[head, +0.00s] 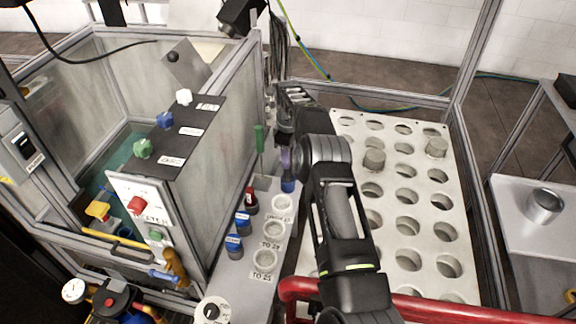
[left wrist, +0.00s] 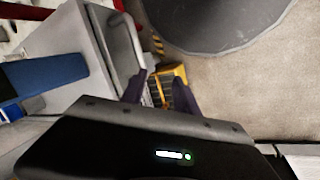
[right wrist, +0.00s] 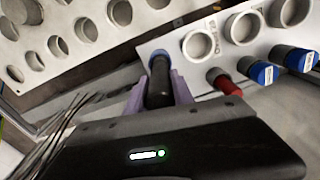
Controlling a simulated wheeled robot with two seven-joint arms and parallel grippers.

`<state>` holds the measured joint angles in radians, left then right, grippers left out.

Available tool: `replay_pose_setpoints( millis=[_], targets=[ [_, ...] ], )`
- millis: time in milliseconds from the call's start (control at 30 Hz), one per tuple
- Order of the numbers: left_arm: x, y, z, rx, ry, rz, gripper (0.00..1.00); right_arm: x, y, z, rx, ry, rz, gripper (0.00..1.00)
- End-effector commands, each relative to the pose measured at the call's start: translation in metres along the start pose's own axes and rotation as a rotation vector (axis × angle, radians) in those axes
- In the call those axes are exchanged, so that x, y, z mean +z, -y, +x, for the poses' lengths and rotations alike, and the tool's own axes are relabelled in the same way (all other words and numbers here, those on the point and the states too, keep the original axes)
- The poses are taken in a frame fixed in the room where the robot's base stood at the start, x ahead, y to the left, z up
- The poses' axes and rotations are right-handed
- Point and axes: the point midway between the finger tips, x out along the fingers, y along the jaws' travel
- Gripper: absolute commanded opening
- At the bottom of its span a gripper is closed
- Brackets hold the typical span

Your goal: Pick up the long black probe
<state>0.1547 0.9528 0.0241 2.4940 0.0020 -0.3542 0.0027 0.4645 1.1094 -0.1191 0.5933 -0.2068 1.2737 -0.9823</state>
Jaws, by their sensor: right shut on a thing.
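In the right wrist view, the long black probe (right wrist: 160,82) is between the fingers of my right gripper (right wrist: 158,90). My right gripper is shut on it. A blue collar or cap (right wrist: 159,54) shows at its far end. In the head view, my right gripper (head: 286,158) is at the far end of the grey panel, with the blue part (head: 288,185) just below its fingers; the gripper and arm hide most of the probe there. My left gripper (left wrist: 157,90) shows only in the left wrist view, its fingers apart with nothing between them.
A white panel (head: 264,280) has white ring holders and blue- and red-capped pieces (head: 251,200) beside the probe. A green-handled tool (head: 259,139) stands close left. A perforated rack (head: 408,204) lies right, with grey plugs. A glass-walled box stands left; a red rail (head: 440,306) crosses the front.

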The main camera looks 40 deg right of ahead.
Motion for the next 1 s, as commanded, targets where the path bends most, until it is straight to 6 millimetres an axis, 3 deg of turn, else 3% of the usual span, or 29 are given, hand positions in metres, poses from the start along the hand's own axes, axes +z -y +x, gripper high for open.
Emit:
replay_pose_setpoints(
  millis=[267,433,500,600,767,1000],
  targets=[
    [-0.001,0.002,0.005,0.001,-0.001,0.001,0.36,-0.001,-0.001,-0.017,0.003,-0.002,0.000,0.00],
    [-0.001,0.003,0.010,0.003,-0.003,0.002,0.36,-0.001,-0.001,-0.049,0.005,-0.003,0.000,0.00],
    [0.000,-0.001,-0.003,0.002,-0.001,0.001,0.36,-0.001,0.000,-0.071,0.003,-0.002,0.000,0.00],
    [0.001,-0.005,-0.014,-0.002,0.002,-0.001,0.36,0.000,0.000,-0.090,0.002,-0.001,0.000,0.00],
    [0.003,-0.007,-0.024,-0.007,0.006,-0.005,0.36,0.000,0.000,-0.101,0.001,0.000,0.000,0.00],
    [0.003,-0.007,-0.023,-0.009,0.008,-0.007,0.36,0.000,0.000,-0.100,0.001,0.000,0.000,0.00]
  ],
)
